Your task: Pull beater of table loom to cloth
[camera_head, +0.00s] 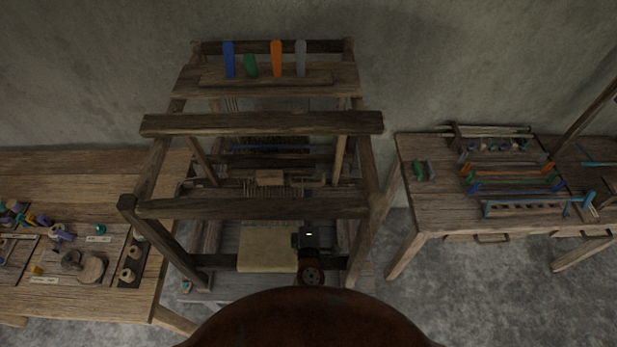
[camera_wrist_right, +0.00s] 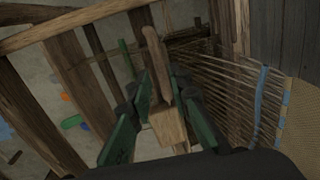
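The wooden table loom stands in the middle of the head view, with its beater (camera_head: 270,178) lying crosswise inside the frame and a small pale block at its centre. The pale cloth (camera_head: 268,250) is at the near side of the loom; its woven edge (camera_wrist_right: 301,125) shows at the right of the right wrist view. My right gripper (camera_head: 311,237) is above the cloth's right side. In the wrist view its green fingers (camera_wrist_right: 155,95) are spread, with a wooden handle and block (camera_wrist_right: 168,125) showing between them; contact cannot be told. My left gripper is not in view.
The loom's upper crossbars (camera_head: 262,123) and side posts (camera_head: 152,235) surround the working space. Warp threads (camera_wrist_right: 220,90) run beside the gripper. A side table (camera_head: 440,200) with tools stands right, and a bench (camera_head: 110,185) with spools stands left.

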